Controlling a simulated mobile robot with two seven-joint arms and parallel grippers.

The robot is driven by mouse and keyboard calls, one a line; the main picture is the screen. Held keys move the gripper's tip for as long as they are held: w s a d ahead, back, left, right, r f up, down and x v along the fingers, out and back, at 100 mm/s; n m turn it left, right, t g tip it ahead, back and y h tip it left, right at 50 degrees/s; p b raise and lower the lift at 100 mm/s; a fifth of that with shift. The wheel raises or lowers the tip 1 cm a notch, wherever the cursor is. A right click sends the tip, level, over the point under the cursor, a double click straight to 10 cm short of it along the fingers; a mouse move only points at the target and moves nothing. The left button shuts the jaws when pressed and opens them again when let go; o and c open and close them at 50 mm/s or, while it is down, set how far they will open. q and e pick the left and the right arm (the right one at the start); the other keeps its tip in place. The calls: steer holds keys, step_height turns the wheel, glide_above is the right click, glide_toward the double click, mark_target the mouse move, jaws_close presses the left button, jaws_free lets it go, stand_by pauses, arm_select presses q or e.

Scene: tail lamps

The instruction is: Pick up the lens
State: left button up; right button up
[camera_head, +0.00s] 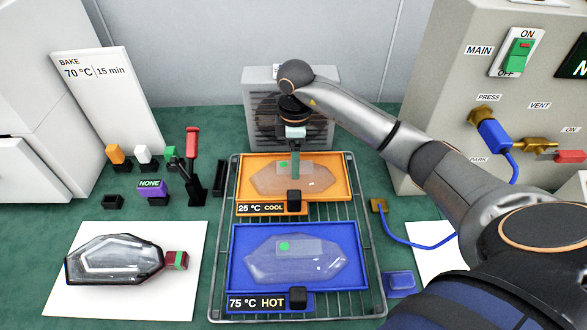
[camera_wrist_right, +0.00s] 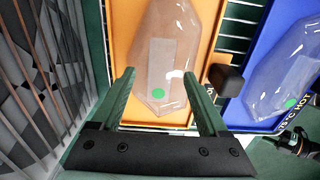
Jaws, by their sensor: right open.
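One clear, elongated lens (camera_head: 300,181) with a green dot lies on the orange tray (camera_head: 340,164) labelled 25 °C COOL. A second clear lens (camera_head: 312,264) with a green dot lies on the blue tray (camera_head: 354,252) labelled 75 °C HOT. My right gripper (camera_head: 295,174) is over the far part of the orange tray. In the right wrist view its open fingers (camera_wrist_right: 158,80) appear to either side of the green-dotted end of the cool lens (camera_wrist_right: 172,40), with nothing held. I cannot tell how high the fingertips are above it. My left gripper is not in view.
Both trays sit on a wire rack (camera_head: 222,245). A grey fan unit (camera_head: 258,125) stands close behind. A dark-rimmed lamp housing (camera_head: 115,258) lies on a white sheet (camera_head: 80,305) at left. Small coloured blocks and a red-handled tool (camera_head: 192,145) stand left of the rack. A panel (camera_head: 440,70) stands right.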

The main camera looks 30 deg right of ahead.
steer(key=shift+f, duration=0.5)
steer(key=shift+f, duration=0.15)
jaws_close()
stand_by(0.5)
